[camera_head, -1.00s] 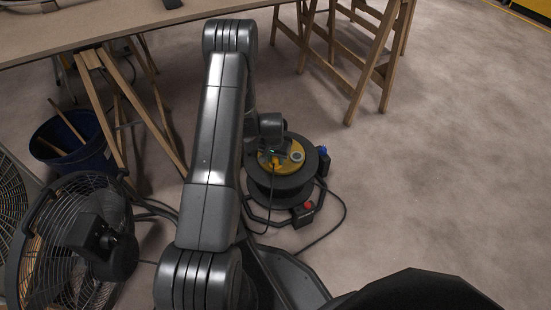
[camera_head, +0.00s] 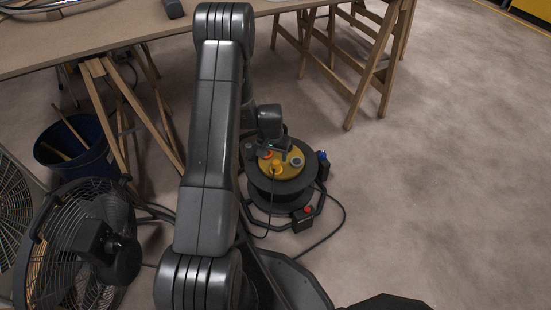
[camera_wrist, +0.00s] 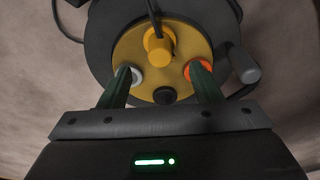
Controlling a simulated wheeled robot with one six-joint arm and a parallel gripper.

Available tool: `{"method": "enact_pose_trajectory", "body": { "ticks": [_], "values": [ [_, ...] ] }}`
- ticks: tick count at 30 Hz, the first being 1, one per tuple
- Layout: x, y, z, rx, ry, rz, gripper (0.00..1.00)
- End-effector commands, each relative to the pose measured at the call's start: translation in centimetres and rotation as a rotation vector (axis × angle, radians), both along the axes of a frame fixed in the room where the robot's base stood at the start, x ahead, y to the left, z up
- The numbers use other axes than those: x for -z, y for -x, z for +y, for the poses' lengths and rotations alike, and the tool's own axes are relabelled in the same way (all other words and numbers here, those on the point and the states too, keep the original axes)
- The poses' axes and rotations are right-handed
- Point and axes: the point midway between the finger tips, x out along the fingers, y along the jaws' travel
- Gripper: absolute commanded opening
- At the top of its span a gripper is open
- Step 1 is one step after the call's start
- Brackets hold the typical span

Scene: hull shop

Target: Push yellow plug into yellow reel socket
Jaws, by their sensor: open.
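The cable reel (camera_head: 280,188) stands on the floor right of my arm, with a yellow round face (camera_head: 292,170) on top. The yellow plug (camera_head: 277,168) stands on that face with its dark cable trailing off; it also shows in the wrist view (camera_wrist: 159,48). It sits at a yellow round fitting, which it hides; I cannot tell how deep it is. My gripper (camera_wrist: 163,74) is open and empty over the face. Its fingers are spread to either side, apart from the plug, which lies beyond the fingertips.
On the face are a grey-white socket (camera_wrist: 136,76), an orange socket (camera_wrist: 200,70) and a black knob (camera_wrist: 165,95). A crank handle (camera_wrist: 245,68) sticks out at the rim. A fan (camera_head: 80,240), a blue bucket (camera_head: 75,147) and a trestle table (camera_head: 100,42) stand left and behind. Floor at right is clear.

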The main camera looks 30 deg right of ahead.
Motion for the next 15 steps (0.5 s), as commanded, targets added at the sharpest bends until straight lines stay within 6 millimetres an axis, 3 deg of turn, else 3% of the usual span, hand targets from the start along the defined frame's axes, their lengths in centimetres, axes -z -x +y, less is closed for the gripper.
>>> {"method": "enact_pose_trajectory", "body": {
  "ticks": [1, 6, 15],
  "values": [
    [-1.7, 0.1, 0.1, 0.000, 0.001, -0.002, 0.58],
    [-4.5, 0.4, 0.5, -0.001, 0.001, -0.001, 0.58],
    [-6.1, 0.6, 0.7, -0.001, 0.000, 0.000, 0.58]
  ]
}}
